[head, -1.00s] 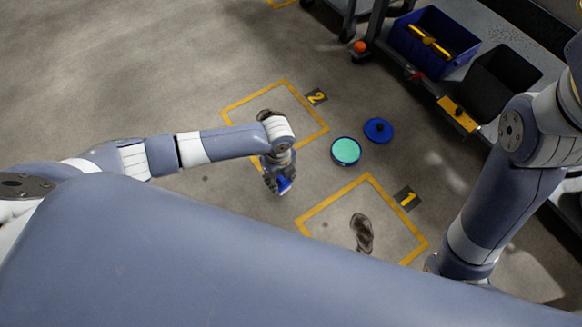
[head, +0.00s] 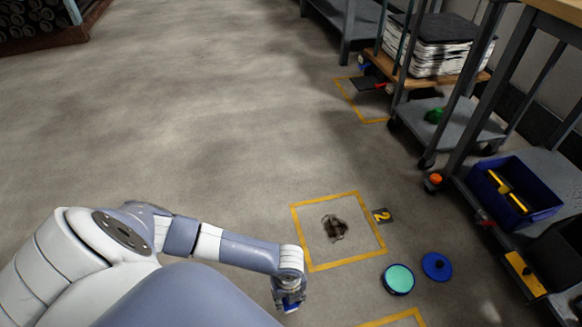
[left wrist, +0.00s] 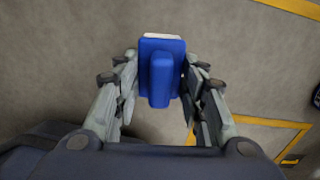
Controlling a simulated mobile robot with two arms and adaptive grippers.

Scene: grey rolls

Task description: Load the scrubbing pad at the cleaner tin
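My left gripper (head: 289,303) hangs low over the floor at the bottom middle of the head view. In the left wrist view its two fingers (left wrist: 160,85) are closed on the blue scrubbing pad (left wrist: 160,60), which has a ridge-like handle and a pale far edge. The cleaner tin (head: 398,279), a round blue tin with mint-green contents, stands open on the floor to the right of the gripper. Its blue lid (head: 436,266) with a dark knob lies beside it. The pad is apart from the tin. My right gripper is not in view.
A yellow floor square marked 2 (head: 382,215) holds a dark stain (head: 334,228). Another yellow outline (head: 395,320) starts at the bottom edge. A cart with a blue crate (head: 512,198) stands at the right, with shelving behind.

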